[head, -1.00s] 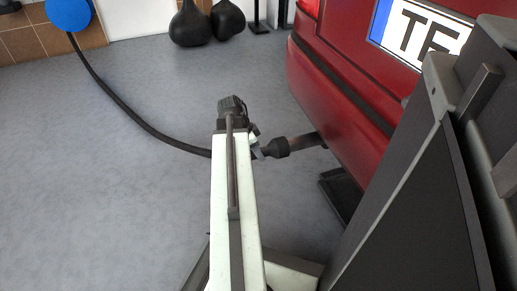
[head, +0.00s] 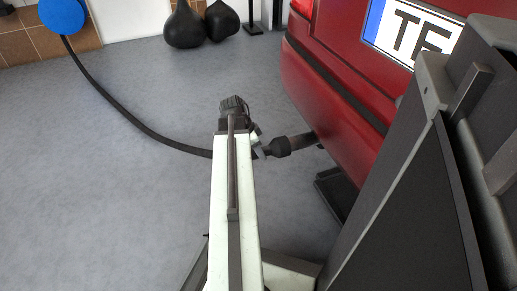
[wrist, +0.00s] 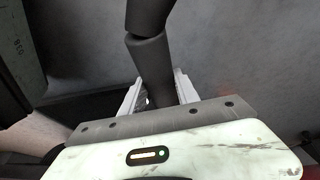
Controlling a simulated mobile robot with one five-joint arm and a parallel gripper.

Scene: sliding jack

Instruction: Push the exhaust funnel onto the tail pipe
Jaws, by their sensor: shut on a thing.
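The black exhaust funnel (head: 280,147) sits on the end of a dark hose (head: 150,128) in the head view. Its mouth meets the brownish tail pipe (head: 302,140) below the red car's bumper. I cannot tell how far it overlaps the pipe. My gripper (head: 262,151) is shut on the funnel's hose side, partly hidden by my arm. In the wrist view my gripper (wrist: 158,95) has its pale fingers on both sides of a dark cylinder, the funnel (wrist: 152,60), and a seam shows above them.
The red car (head: 335,105) stands close on the right. A dark flat object (head: 337,193) lies on the floor beneath its edge. A blue disc (head: 62,14) at the back left holds the hose's far end. Two black bulbous objects (head: 185,28) stand at the back. The floor on the left is clear.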

